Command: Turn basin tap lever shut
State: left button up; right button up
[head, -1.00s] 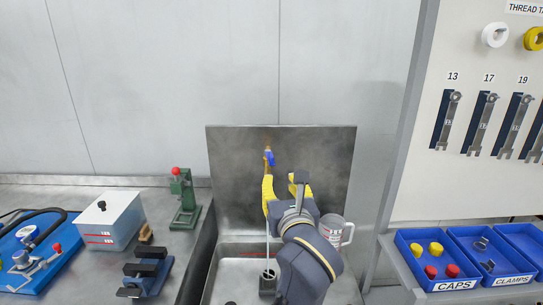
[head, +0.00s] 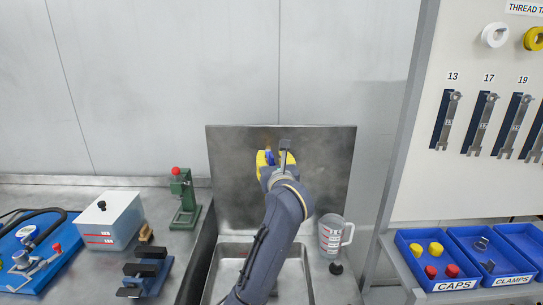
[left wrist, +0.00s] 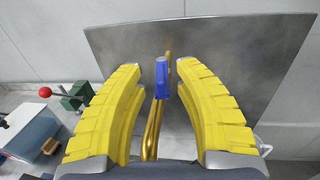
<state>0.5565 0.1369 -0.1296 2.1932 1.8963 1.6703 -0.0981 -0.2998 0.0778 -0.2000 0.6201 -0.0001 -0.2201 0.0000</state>
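The tap's blue lever (left wrist: 161,78) sits on a brass tap (left wrist: 152,130) in front of the steel splashback, seen in the left wrist view. In the head view only a bit of the blue lever (head: 269,157) shows beside the gripper. My left gripper (head: 275,156) is up at the tap. Its yellow fingers are spread, one on each side of the lever, with a visible gap on both sides in the left wrist view (left wrist: 162,70). The tap's spout and any water stream are hidden behind my arm in the head view. My right gripper is not in view.
The steel basin (head: 226,262) lies below, partly covered by my left arm. A measuring jug (head: 330,238) stands at its right. A green press (head: 185,200) and a white box (head: 108,220) stand left. Blue bins (head: 437,262) are at right.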

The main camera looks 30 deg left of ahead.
pick_arm(q)
jog(key=shift+x, duration=1.2)
grip_shut()
